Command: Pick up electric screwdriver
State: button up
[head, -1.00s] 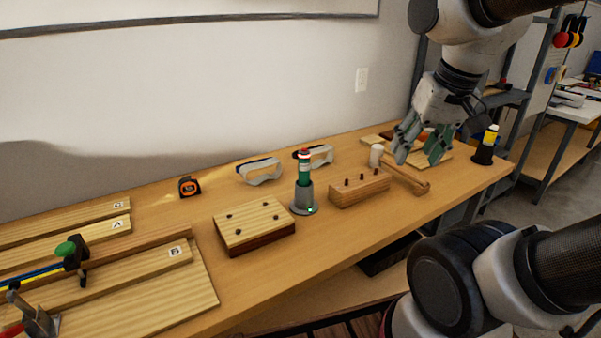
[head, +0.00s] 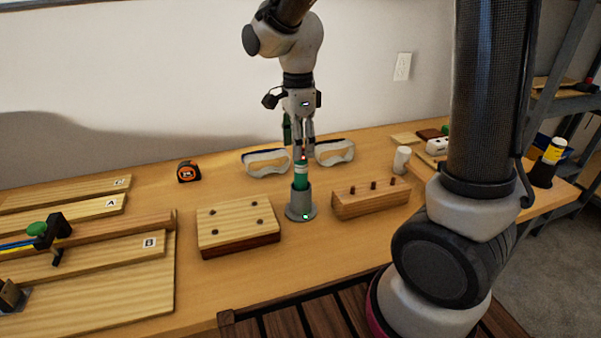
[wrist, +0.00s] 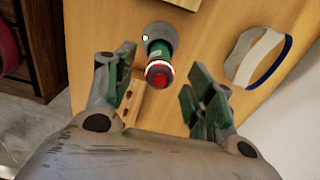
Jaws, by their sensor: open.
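The electric screwdriver (head: 301,178), as I take it, is the green tool with a white band and red top, upright in a grey round stand (head: 301,205) on the workbench. In the wrist view the screwdriver (wrist: 155,57) is seen from above, red end toward me, between my two fingers. My gripper (head: 299,148) is open and empty, pointing down above the tool; its fingertips are near the red top. Whether a finger touches the tool cannot be told. The lower part of the tool is hidden inside the stand.
A drilled wooden block (head: 238,226) stands left of the stand and a pegged block (head: 370,198) right. Two pairs of goggles (head: 267,162) (head: 335,152) lie close behind. A tape measure (head: 188,171) is farther left. A yellow-and-black item (head: 549,160) stands far right.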

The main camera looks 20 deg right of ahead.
aim_at(301, 169)
jog(key=shift+w+f, duration=0.1)
jog(key=shift+f, duration=0.25)
jog(key=f, duration=0.7)
jog(key=shift+d+f, duration=0.15)
jog(key=shift+d, duration=0.25)
jog(key=shift+c, duration=0.5)
